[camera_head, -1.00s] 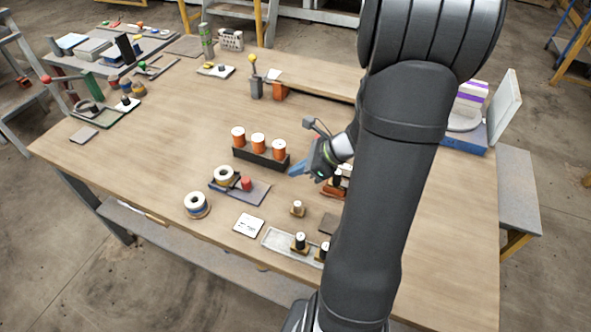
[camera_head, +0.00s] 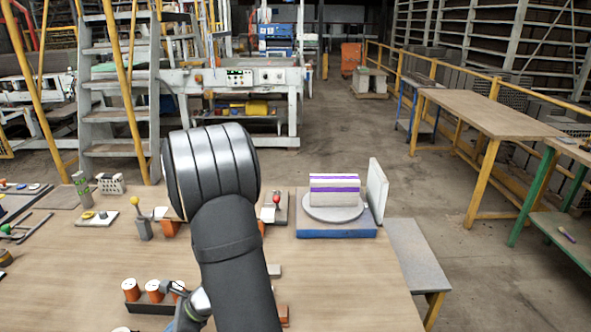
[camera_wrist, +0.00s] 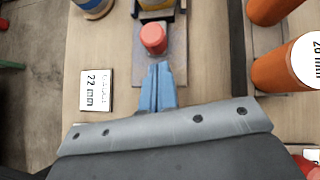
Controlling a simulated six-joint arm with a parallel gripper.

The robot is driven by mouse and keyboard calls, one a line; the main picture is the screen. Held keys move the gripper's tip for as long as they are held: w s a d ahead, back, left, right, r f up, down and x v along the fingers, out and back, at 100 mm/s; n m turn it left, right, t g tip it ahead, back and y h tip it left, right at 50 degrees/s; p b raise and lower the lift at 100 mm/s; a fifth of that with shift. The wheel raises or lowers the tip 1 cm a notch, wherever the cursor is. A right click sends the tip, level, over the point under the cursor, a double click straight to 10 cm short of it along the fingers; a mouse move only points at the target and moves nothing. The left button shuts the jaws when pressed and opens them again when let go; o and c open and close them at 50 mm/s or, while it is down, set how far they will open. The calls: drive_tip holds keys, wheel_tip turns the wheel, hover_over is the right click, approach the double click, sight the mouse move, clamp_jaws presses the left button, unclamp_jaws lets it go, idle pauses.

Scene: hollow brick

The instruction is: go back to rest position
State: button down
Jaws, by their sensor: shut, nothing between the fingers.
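My gripper (camera_wrist: 158,88) shows in the wrist view with its blue fingers together and nothing between them. They are over or near a grey plate (camera_wrist: 146,70) with a red-topped piece (camera_wrist: 153,38) just beyond the tips; I cannot tell the height gap. In the head view my gripper is at the bottom edge, beside the right end of the rack of orange spools (camera_head: 153,290), and its fingertips are cut off. A white block with purple stripes (camera_head: 334,182) sits on a round plate on a blue base (camera_head: 336,229).
A white label card (camera_wrist: 97,90) lies left of the fingers; large orange spools (camera_wrist: 285,68) stand at the right. A yellow-knobbed holder (camera_head: 143,226) and a red-knobbed piece (camera_head: 276,205) stand farther back. The table's right front (camera_head: 350,290) is clear.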

drive_tip(key=shift+s+d, duration=0.2)
drive_tip(key=shift+d, duration=0.4)
